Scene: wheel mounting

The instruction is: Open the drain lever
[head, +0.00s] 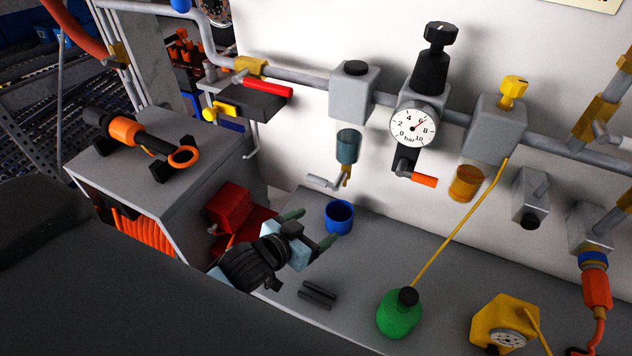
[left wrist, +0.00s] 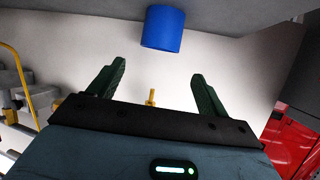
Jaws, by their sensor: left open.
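The filter with a teal bowl (head: 347,146) hangs from the pipe on the white wall. Below it is a small brass drain fitting with a pale grey lever (head: 322,183) pointing left. A blue cup (head: 339,217) stands on the bench under it and shows at the top of the left wrist view (left wrist: 163,28). My left gripper (head: 308,229) is open and empty, left of the cup and below the lever. In the left wrist view its fingers (left wrist: 152,84) are spread, with a small brass part (left wrist: 151,98) beyond, between them. My right gripper is not in view.
A regulator with a gauge (head: 412,128) and an orange-tipped lever (head: 420,179) is right of the filter. A red-handled valve (head: 267,88) is to the left. A green bottle (head: 400,314) and dark bars (head: 317,294) are on the bench (head: 350,270). A red box (head: 229,206) stands left.

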